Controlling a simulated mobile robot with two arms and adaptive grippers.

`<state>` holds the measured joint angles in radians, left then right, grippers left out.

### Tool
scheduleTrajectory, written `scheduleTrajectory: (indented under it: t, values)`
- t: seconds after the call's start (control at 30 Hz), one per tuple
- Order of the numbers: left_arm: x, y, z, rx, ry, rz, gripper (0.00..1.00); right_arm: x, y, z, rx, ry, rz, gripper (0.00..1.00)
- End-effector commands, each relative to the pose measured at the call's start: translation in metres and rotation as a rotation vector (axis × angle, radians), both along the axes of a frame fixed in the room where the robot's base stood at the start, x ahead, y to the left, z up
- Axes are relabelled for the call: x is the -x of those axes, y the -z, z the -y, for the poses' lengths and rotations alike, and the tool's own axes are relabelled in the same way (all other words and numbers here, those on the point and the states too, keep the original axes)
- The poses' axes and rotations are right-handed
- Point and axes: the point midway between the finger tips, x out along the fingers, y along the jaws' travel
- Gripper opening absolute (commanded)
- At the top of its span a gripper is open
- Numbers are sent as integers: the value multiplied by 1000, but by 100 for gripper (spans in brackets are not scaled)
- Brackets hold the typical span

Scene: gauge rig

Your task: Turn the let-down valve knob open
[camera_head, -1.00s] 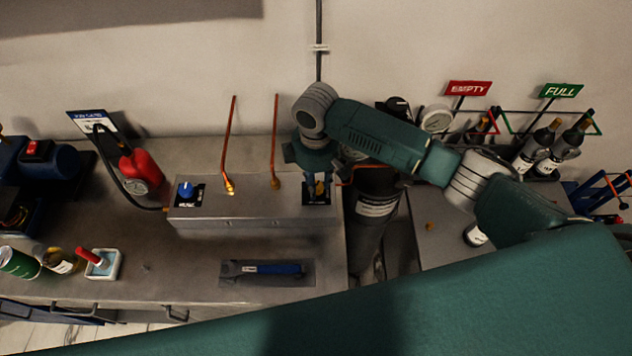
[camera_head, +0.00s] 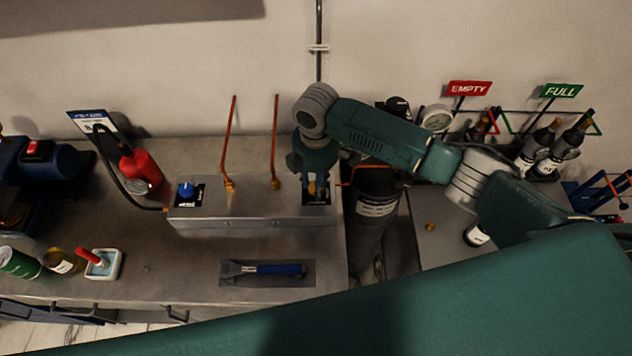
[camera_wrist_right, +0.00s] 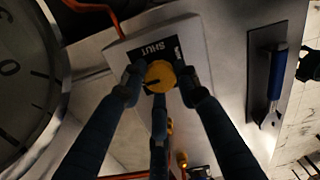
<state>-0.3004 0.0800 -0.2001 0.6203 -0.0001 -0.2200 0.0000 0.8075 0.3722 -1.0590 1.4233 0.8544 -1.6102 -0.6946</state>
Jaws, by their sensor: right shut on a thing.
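The yellow valve knob (camera_wrist_right: 160,76) sits on a dark plate marked SHUT (camera_wrist_right: 145,54) at the right end of the metal box (camera_head: 255,213). Its dark pointer line points left in the right wrist view. My right gripper (camera_head: 316,187) reaches down over the knob in the head view and hides most of it. In the right wrist view the fingers of my right gripper (camera_wrist_right: 163,82) close around the knob from both sides, with a third finger below it. My left gripper is not in view.
A blue knob (camera_head: 186,190) is at the box's left end. Two copper tubes (camera_head: 228,145) rise from the box. A black cylinder (camera_head: 373,215) stands close to its right. A blue-handled wrench (camera_head: 270,269) lies in front. A large gauge (camera_wrist_right: 22,75) is left in the wrist view.

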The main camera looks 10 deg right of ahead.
Motion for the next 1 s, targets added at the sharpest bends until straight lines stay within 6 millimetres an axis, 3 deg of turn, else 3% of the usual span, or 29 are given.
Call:
scheduleTrajectory:
  t: [0.27, 0.3, 0.4, 0.77, 1.0]
  values:
    - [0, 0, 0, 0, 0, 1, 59, -3, -3, -1, -3, -1, 9, 4]
    - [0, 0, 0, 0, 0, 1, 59, -3, -3, -1, -3, -1, 9, 32]
    - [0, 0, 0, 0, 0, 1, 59, -3, -3, -1, -3, -1, 8, 50]
    - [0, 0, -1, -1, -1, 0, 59, -2, -6, -1, -2, 0, 4, 50]
    - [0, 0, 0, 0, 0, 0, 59, -2, -48, -1, -3, -2, 8, 50]
